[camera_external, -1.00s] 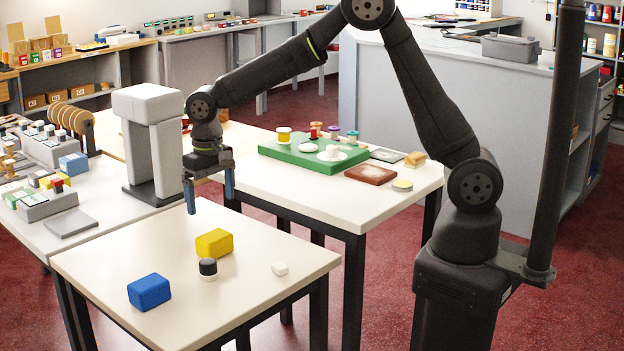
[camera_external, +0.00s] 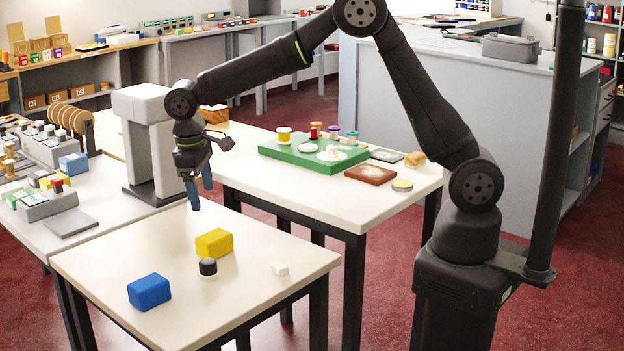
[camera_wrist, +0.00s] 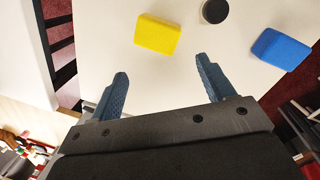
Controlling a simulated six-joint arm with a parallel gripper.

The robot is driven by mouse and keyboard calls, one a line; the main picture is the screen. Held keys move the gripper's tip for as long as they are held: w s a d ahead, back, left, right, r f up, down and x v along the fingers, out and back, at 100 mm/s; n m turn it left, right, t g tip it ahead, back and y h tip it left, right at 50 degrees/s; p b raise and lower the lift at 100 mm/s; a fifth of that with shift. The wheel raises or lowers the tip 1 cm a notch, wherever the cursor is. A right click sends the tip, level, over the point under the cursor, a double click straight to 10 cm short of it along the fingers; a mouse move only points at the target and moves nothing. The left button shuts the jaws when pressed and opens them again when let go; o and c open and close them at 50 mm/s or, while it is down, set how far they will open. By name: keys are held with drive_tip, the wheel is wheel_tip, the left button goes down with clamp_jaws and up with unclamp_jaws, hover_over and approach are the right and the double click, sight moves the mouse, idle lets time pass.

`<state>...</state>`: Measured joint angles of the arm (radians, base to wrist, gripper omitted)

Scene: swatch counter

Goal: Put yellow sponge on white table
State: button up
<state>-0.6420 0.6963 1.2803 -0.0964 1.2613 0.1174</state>
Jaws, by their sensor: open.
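The yellow sponge (camera_external: 214,243) is a block lying on the white table (camera_external: 205,310), near its back edge. My gripper (camera_external: 199,194) is open and empty. It hangs in the air above and behind the sponge, apart from it. In the wrist view the two blue fingers of my gripper (camera_wrist: 162,75) are spread wide with bare white tabletop (camera_wrist: 215,45) between and beyond them.
A blue block (camera_external: 149,291), a small black-topped round thing (camera_external: 208,268) and a small white piece (camera_external: 280,269) share the white table. Behind it, another table holds a green board (camera_external: 315,153) with spools. A grey stand (camera_external: 150,150) rises behind left. The white table's front is clear.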

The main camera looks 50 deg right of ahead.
drive_tip(key=a+r+n+h, duration=0.1)
drive_tip(key=a+n+h, duration=0.15)
drive_tip(key=n, duration=0.95)
approach(212, 236)
drive_tip(key=shift+h, duration=0.25)
drive_tip(key=x, duration=0.5)
drive_tip(key=shift+a+f, duration=0.2)
drive_tip(key=shift+f, duration=0.2)
drive_tip(key=shift+x, duration=2.9)
drive_tip(key=shift+d+r, duration=0.1)
drive_tip(key=c, duration=1.1)
drive_tip(key=shift+c, duration=0.2)
